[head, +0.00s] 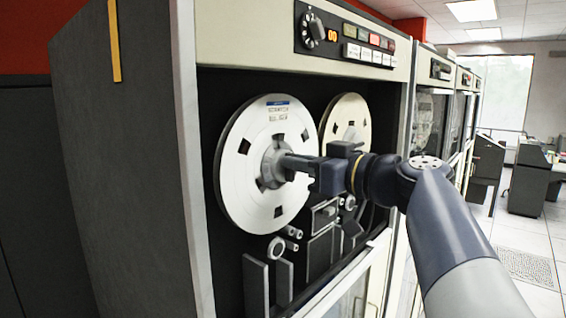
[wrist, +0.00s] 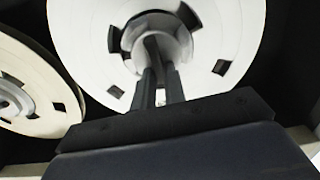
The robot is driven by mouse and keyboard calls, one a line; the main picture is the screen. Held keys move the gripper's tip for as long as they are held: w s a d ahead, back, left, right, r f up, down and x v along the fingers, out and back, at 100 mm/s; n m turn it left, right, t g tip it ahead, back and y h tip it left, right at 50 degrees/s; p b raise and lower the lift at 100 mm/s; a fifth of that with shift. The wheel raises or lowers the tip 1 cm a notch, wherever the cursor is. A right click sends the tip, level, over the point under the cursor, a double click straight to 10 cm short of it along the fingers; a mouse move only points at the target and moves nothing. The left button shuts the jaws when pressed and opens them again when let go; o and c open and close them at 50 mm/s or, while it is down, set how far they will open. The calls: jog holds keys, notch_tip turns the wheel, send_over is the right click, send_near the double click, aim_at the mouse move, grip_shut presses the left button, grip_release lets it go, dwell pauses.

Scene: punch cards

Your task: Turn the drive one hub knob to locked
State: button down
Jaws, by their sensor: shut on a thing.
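The drive's left reel (head: 238,165) is a white disc with dark square holes and a blue-topped label, mounted upright on the black panel. At its centre is the grey hub knob (head: 270,158). My gripper (head: 284,160) reaches in from the right and is shut on the hub knob. In the wrist view my gripper's two dark fingers (wrist: 160,82) stand at the hub knob (wrist: 152,42), with the white reel (wrist: 240,35) behind. The fingers hide part of the knob, and I cannot tell whether it is locked.
A second reel (head: 346,120) stands to the right, partly behind my arm; it shows at left in the wrist view (wrist: 40,75). Tape guides (head: 325,215) sit below. A control panel (head: 345,35) is above. More cabinets line the right, with open floor beyond.

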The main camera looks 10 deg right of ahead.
dwell(0.4)
jog(key=shift+w+d+f+m+b, duration=0.15)
jog(key=shift+d+f+m+b, duration=0.1)
jog(key=shift+m, duration=2.75)
jog(key=shift+w+d+f+m+b, duration=0.1)
jog(key=shift+f+m+b, duration=0.15)
jog(key=shift+m, duration=2.75)
jog(key=shift+w+d+f+m+b, duration=0.15)
jog(key=shift+d+m+b, duration=0.1)
jog(key=shift+m, duration=2.75)
jog(key=c, duration=1.5)
grip_release()
jog(key=shift+o, duration=0.2)
jog(key=shift+s, duration=0.1)
jog(key=b+v, duration=0.2)
jog(key=v, duration=0.8)
jog(key=shift+s+d+b, duration=0.2)
jog(key=shift+s+b, duration=0.05)
jog(key=shift+b, duration=0.05)
